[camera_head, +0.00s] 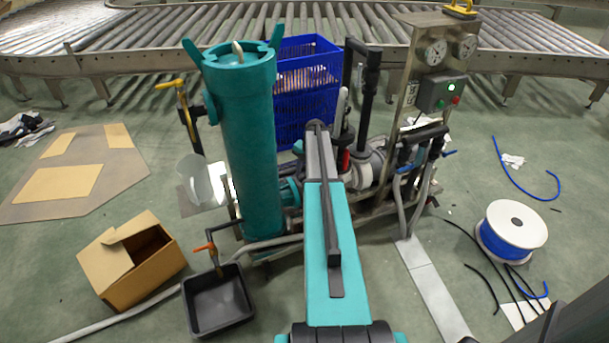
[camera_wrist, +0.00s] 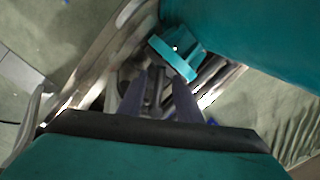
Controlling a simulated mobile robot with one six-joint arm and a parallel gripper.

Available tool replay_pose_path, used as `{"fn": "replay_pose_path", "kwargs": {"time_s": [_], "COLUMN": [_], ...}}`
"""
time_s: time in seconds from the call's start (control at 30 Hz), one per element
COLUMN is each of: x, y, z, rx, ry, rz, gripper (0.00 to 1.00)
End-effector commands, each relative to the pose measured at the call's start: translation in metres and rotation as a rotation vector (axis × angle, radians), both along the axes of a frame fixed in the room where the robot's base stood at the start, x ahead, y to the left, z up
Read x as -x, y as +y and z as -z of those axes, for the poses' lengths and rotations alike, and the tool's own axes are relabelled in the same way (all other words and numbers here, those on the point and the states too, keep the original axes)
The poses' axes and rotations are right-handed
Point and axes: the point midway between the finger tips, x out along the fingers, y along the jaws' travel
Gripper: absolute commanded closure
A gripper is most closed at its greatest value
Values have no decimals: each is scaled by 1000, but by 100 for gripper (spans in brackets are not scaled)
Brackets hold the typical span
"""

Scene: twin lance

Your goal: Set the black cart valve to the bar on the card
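The cart carries a teal upright cylinder (camera_head: 245,140) and a gauge panel (camera_head: 425,75) with two round gauges (camera_head: 434,53). Black upright pipework with a short crosspiece (camera_head: 367,75) stands between them; I cannot tell whether this is the black valve. Black fittings (camera_head: 425,140) sit below the panel. A small label shows on the panel post, too small to read, and I cannot make out a bar card. My gripper is hidden behind my arm in the head view. In the wrist view my gripper (camera_wrist: 160,80) has its two dark fingers apart, in front of dark rods and a teal flange (camera_wrist: 175,55).
A black tub (camera_head: 218,300) sits under an orange-handled tap (camera_head: 204,248). A cardboard box (camera_head: 130,262) lies left, a blue hose reel (camera_head: 510,230) right. A blue crate (camera_head: 304,90) stands behind the cart. A roller conveyor (camera_head: 200,30) spans the back.

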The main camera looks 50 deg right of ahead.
Motion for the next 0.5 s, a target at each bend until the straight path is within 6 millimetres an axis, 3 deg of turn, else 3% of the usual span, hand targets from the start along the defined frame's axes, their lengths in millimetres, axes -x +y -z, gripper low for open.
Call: {"fn": "replay_pose_path", "kwargs": {"time_s": [0.23, 0.4, 0.5], "x": [0, 0, 0], "y": [0, -1, -1], "z": [0, 0, 0], "rx": [0, 1, 1], "ry": [0, 0, 0], "rz": [0, 1, 1], "gripper": [70, 99, 100]}}
